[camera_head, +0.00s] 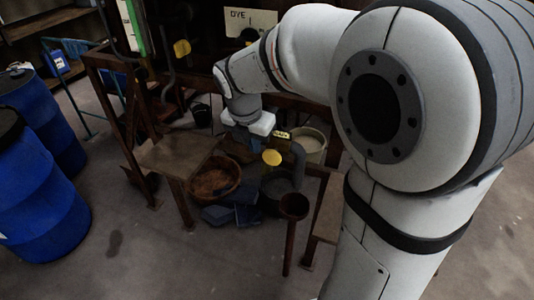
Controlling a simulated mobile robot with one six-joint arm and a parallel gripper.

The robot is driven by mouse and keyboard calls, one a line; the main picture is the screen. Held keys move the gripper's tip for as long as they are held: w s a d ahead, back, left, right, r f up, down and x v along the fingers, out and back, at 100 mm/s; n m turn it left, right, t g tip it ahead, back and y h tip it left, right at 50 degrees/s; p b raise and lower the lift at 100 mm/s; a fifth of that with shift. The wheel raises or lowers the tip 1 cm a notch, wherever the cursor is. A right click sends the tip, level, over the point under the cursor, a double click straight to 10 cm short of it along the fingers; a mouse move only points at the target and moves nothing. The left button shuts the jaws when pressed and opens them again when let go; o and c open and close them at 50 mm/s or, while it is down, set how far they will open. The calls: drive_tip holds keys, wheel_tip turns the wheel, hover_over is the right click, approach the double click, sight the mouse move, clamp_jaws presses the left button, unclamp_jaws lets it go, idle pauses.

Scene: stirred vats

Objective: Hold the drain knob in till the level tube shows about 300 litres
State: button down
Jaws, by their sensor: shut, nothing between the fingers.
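My gripper (258,144) hangs below its white wrist near the middle of the view, pointing down and away. It is shut with nothing in it. A round yellow knob (271,158) shows just below and right of the fingers; I cannot tell whether they touch it or whether it is pressed in. A small yellow label (281,135) is above it; its text is too small to read. Another yellow disc (182,48) is up on the dark vat frame. A green-and-white upright strip (136,26) at the top may be the level tube; no level can be read.
A sign reading DYE (250,22) is at the back, partly behind my arm. Blue drums (42,212) stand left. Front-left floor is clear.

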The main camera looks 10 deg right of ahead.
sight(266, 157)
drive_tip(key=w+d+f, duration=0.1)
drive_tip(key=f, duration=0.2)
drive_tip(key=w+d+f, duration=0.1)
drive_tip(key=f, duration=0.2)
drive_tip(key=w+d+f+p, duration=0.1)
drive_tip(key=w+f, duration=0.1)
drive_tip(key=f, duration=0.1)
drive_tip(key=shift+d+f, duration=0.25)
drive_tip(key=shift+f, duration=0.15)
drive_tip(key=shift+w+d, duration=0.35)
drive_tip(key=shift+w, duration=0.05)
